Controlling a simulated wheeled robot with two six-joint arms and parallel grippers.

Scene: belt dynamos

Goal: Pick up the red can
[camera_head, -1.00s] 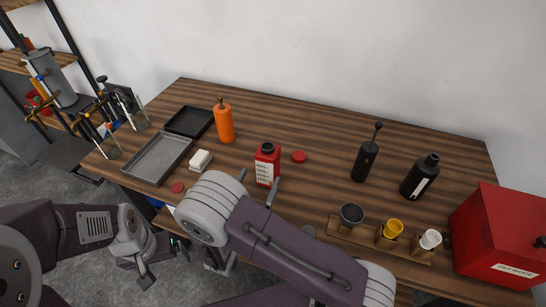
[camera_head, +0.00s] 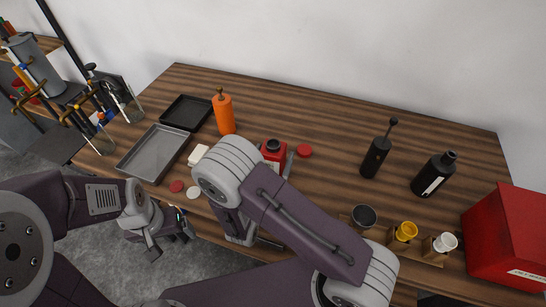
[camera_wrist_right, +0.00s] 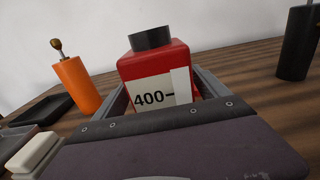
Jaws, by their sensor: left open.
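The red can (camera_head: 273,150) is a boxy red container with a black cap and a white label. It stands upright on the table, its lower part hidden behind my right arm in the head view. In the right wrist view the can (camera_wrist_right: 154,66) is straight ahead, with "400" on its label. My right gripper (camera_wrist_right: 160,88) has a finger at each side of it, spread apart; any contact is not clear. My left gripper (camera_head: 168,241) is open and empty, off the table's front left edge.
An orange bottle (camera_head: 223,114), a grey tray (camera_head: 130,166) and a black tray (camera_head: 169,116) are left of the can. A red disc (camera_head: 304,151) lies close on its right. Black bottles (camera_head: 375,157) and a red box (camera_head: 505,235) stand further right. The back middle is clear.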

